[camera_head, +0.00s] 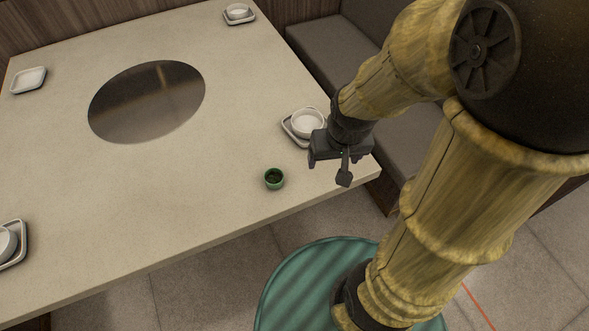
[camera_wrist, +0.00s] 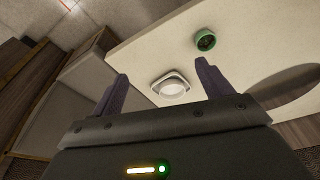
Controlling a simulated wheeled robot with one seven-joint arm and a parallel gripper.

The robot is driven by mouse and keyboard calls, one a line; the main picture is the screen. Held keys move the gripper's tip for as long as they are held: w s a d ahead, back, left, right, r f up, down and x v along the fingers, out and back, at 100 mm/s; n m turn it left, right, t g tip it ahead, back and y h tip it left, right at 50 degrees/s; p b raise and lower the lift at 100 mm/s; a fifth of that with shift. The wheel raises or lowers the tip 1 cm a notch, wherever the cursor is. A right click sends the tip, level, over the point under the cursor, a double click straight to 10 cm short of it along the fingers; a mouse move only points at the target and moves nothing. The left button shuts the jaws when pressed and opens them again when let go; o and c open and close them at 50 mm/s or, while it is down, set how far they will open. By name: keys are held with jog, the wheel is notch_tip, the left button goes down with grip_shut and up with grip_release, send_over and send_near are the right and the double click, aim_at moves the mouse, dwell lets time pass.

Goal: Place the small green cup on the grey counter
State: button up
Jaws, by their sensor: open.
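The small green cup (camera_head: 274,179) stands upright on the pale table near its front edge, and it looks dark inside. It also shows in the wrist view (camera_wrist: 205,40), beyond the right fingertip. My gripper (camera_head: 329,172) is open and empty, to the right of the cup and near the table's right end. In the wrist view my gripper's fingers (camera_wrist: 162,78) are spread wide apart with nothing held. I cannot make out a separate grey counter; the pale grey-beige table (camera_head: 190,190) is the surface under the cup.
A white bowl on a square plate (camera_head: 290,128) stands just behind my gripper. A round dark metal plate (camera_head: 147,102) is set into the table. More dishes stand at the far edge (camera_head: 238,13) and left (camera_head: 28,81). A grey bench (camera_head: 325,62) lies to the right.

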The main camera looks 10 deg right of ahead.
jog(key=w+a+f+p, duration=0.1)
jog(key=w+a+f, duration=0.2)
jog(key=a, duration=0.4)
jog(key=w+a+f+m+g+p, duration=0.1)
jog(key=w+a+f, duration=0.2)
jog(key=w+a, duration=0.3)
jog(key=shift+w+a+f, duration=0.25)
jog(key=shift+a+f, duration=0.1)
jog(key=shift+a, duration=0.1)
jog(key=b, duration=0.1)
send_over(274, 180)
jog(key=s, duration=0.2)
jog(key=f, duration=1.2)
jog(key=shift+w+a, duration=0.1)
jog(key=shift+a, duration=0.15)
jog(key=shift+f, duration=0.15)
jog(key=shift+w+d+f, duration=0.1)
jog(key=shift+w+f, duration=0.1)
jog(key=shift+f, duration=0.6)
jog(key=shift+w+d+f, duration=0.1)
jog(key=shift+w+f, duration=0.15)
jog(key=shift+f, duration=0.6)
jog(key=shift+w+d+f, duration=0.1)
jog(key=shift+w+f, duration=0.1)
jog(key=shift+f, duration=0.6)
